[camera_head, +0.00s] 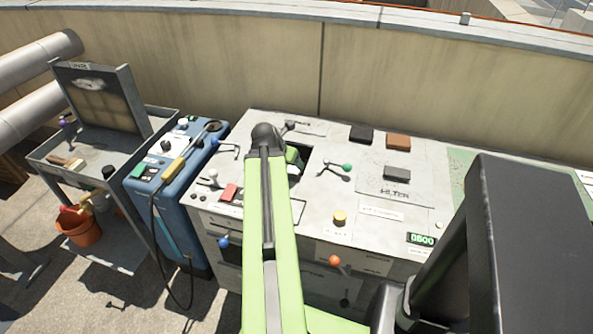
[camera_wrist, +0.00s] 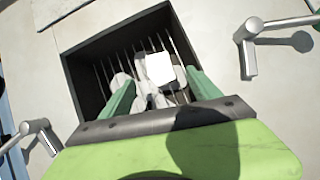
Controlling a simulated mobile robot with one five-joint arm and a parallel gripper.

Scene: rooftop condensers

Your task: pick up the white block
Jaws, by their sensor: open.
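The white block (camera_wrist: 159,67) shows in the wrist view inside a dark square recess (camera_wrist: 88,82) with thin bars across it. My gripper (camera_wrist: 152,84) is open, with its green fingers reaching over the recess on either side of the block. The block looks nearer the right finger; I cannot tell whether they touch. Pale grey pieces show around the block, partly between the fingers.
Metal lever handles stand on both sides of the recess; one with a green knob (camera_head: 347,167) is to its right. Black (camera_head: 361,133), brown (camera_head: 398,141) and grey (camera_head: 397,174) blocks lie farther right on the worktop. A blue cabinet (camera_head: 175,185) and a cart stand left.

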